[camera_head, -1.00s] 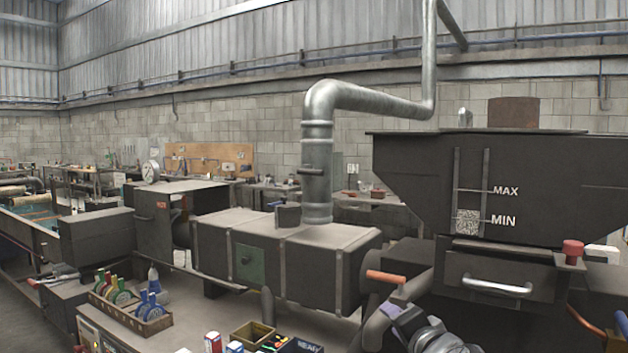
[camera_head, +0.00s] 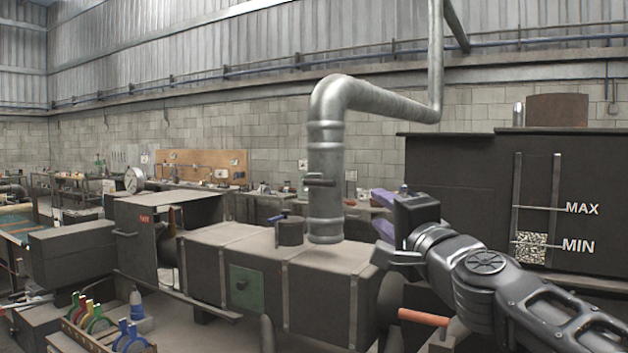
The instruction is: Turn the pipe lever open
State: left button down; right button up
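The vertical grey metal pipe (camera_head: 325,215) stands on a long dark duct box in the middle of the view. A small dark lever (camera_head: 319,180) sticks out sideways across the pipe at mid-height. My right gripper (camera_head: 379,211) is raised to the right of the pipe. Its two purple fingers are spread, with nothing between them. It looks apart from the lever, with a gap between fingertips and pipe. My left gripper is not in view.
An orange-handled bar (camera_head: 424,317) sits below my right gripper. The dark hopper (camera_head: 465,185) with MAX and MIN marks stands behind my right arm. The dark duct box (camera_head: 315,275) lies under the pipe. A rack of coloured tools (camera_head: 95,335) is at lower left.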

aim_at(315, 183)
jog(key=i+j, duration=0.15)
jog(key=i, duration=0.3)
jog(key=i+j, duration=0.1)
jog(key=i, duration=0.3)
